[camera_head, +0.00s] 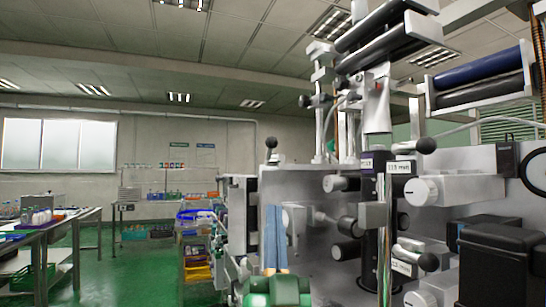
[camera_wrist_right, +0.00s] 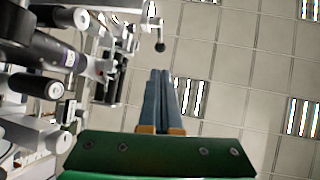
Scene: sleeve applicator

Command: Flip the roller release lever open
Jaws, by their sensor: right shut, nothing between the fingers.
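The sleeve applicator (camera_head: 300,185) is a grey machine with rollers filling the right half of the head view. Several levers with black ball knobs show on it: one upright at its left top edge (camera_head: 271,143), one at upper right (camera_head: 427,145), one lower right (camera_head: 429,262). I cannot tell which is the roller release lever. My right gripper (camera_head: 275,210) points up in front of the machine's left part, its blue fingers shut and empty. In the right wrist view the fingers (camera_wrist_right: 160,74) point toward a black ball knob (camera_wrist_right: 160,47), apart from it. My left gripper is not in view.
Black and blue rollers (camera_head: 480,75) stick out at upper right. A black box (camera_head: 500,262) stands at lower right. A shelf with coloured bins (camera_head: 197,250) and a table with bottles (camera_head: 45,225) stand at left. Green floor (camera_head: 140,270) lies clear between them.

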